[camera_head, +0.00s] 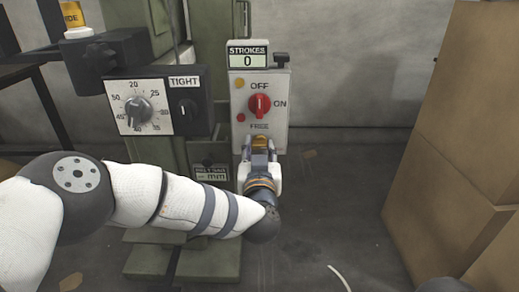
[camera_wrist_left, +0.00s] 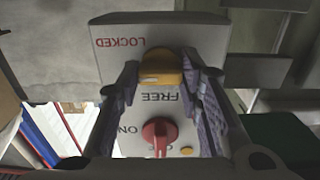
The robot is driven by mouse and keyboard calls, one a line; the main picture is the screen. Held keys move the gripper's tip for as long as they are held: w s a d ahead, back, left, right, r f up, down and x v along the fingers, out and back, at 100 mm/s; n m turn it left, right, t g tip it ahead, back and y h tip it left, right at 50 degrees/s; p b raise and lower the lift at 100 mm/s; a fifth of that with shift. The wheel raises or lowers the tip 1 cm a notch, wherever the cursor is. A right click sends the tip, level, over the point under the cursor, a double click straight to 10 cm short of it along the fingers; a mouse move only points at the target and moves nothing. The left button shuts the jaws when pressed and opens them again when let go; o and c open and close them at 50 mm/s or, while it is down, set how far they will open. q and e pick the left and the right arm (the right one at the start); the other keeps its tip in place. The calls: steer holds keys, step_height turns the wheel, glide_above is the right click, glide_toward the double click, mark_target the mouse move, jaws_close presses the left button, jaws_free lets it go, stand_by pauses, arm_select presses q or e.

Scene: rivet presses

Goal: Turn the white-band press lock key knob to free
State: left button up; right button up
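The white press control box (camera_head: 280,130) stands right of centre in the head view, with a red OFF/ON knob (camera_head: 259,105) and the word FREE below it. The amber lock key knob (camera_wrist_left: 162,66) shows in the left wrist view, with LOCKED to its upper left and FREE just below it, both upside down. A small pale mark is on the knob's lower left; its exact pointing is hard to read. My left gripper (camera_head: 260,147) has its fingers on both sides of the knob, and they appear to touch it. My right gripper is out of view.
A TIGHT box with a grey dial (camera_head: 138,110) and a STROKES counter (camera_head: 248,55) reading 0 are on the green press (camera_head: 205,265). Cardboard boxes (camera_head: 455,120) stand at the right. The floor between is mostly clear, with a pale cable (camera_head: 340,277) at the front.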

arm_select(q)
steer(key=shift+n, duration=0.4)
steer(key=n+p, duration=0.1)
steer(key=n, duration=0.6)
steer(key=shift+f+n, duration=0.1)
steer(key=shift+n, duration=0.2)
steer(key=n, duration=0.5)
steer(key=shift+n, duration=2.4)
steer(key=o, duration=1.1)
steer(key=shift+o, duration=0.2)
